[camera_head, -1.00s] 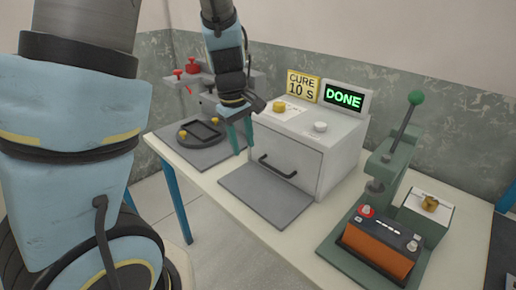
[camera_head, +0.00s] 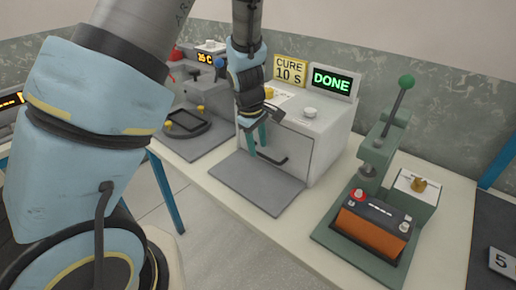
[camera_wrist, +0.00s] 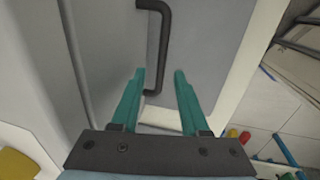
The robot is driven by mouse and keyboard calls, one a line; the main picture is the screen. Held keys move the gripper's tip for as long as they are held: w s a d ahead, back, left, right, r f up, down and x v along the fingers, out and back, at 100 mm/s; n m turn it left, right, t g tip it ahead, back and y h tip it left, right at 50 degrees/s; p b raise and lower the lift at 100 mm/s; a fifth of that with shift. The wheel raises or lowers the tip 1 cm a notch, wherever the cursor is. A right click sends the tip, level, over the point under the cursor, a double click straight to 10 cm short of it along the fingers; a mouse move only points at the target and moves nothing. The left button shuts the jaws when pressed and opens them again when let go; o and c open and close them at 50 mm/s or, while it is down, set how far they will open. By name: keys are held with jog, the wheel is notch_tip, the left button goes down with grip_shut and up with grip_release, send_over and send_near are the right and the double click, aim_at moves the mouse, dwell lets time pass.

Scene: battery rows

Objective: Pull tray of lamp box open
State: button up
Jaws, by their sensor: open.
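The lamp box (camera_head: 320,150) is a white box on the table. It has a grey front, a dark bar handle (camera_head: 273,158) and a lit "DONE" display (camera_head: 332,82). My gripper (camera_head: 258,146) is at the box's front, by the left end of the handle, with teal fingers pointing down. In the wrist view my gripper (camera_wrist: 160,72) is open and empty. The dark handle (camera_wrist: 166,40) reaches into the gap between the fingertips, nearer the left finger. I cannot tell the depth between them. The fingers hide part of the box front in the head view.
A grey plate (camera_head: 255,184) lies before the box. Left is a grey fixture with a black frame (camera_head: 188,124). Right is a green lever press (camera_head: 375,160) with an orange-and-black battery (camera_head: 370,228). A "CURE 10 S" sign (camera_head: 291,72) stands behind the box.

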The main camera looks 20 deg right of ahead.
jog(key=shift+w+d+f, duration=0.1)
jog(key=shift+f, duration=0.6)
grip_shut()
dwell(1.0)
